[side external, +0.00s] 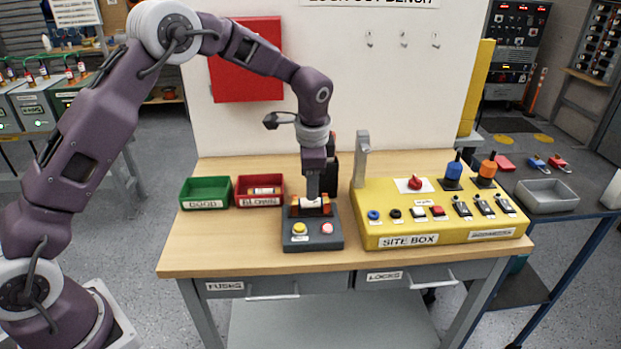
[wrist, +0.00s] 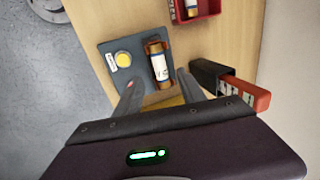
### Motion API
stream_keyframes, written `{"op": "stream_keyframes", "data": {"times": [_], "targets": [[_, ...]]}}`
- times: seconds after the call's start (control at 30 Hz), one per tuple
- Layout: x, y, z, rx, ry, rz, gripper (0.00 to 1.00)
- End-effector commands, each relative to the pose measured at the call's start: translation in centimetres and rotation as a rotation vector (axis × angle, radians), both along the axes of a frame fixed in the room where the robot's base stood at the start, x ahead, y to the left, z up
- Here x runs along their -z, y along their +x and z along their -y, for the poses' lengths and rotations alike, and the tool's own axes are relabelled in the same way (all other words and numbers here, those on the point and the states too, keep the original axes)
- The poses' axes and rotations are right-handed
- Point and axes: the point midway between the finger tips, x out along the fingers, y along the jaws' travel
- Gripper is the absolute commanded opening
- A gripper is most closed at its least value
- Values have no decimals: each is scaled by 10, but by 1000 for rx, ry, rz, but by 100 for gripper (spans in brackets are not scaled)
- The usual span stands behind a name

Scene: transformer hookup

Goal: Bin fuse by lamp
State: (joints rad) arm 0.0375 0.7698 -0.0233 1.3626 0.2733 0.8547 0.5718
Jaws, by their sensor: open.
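A fuse (wrist: 157,64) with a white body and brass-coloured end caps lies in the holder of a dark grey tester (side external: 297,242). The tester has a yellow round lamp or button (side external: 299,228) and a pinkish-red one (side external: 327,228); I cannot tell if either is lit. My gripper (side external: 313,196) points down over the holder, open, its fingers close to the fuse; contact cannot be told. A green bin (side external: 206,204) labelled GOOD looks empty. A red bin (side external: 259,203) labelled BLOWN holds a fuse (side external: 264,190), also seen in the wrist view (wrist: 192,8).
A yellow SITE BOX (side external: 408,241) with switches and plugs stands right of the tester. A grey upright post (side external: 362,160) rises at its back left corner. A black and red object (wrist: 232,86) stands behind the tester. Bare wood lies left of the tester.

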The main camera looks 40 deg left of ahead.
Motion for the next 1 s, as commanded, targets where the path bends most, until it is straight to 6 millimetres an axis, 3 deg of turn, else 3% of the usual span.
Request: {"op": "stream_keyframes", "data": {"times": [0.33, 0.67, 0.7, 0.93, 1.0], "targets": [[57, 10, -11, -3, -1, -2, 47], [66, 12, -13, -4, -1, 1, 47], [66, 12, -13, -4, -1, 1, 45], [66, 12, -13, -4, -1, 1, 0], [66, 12, -12, -4, -1, 0, 0]]}}
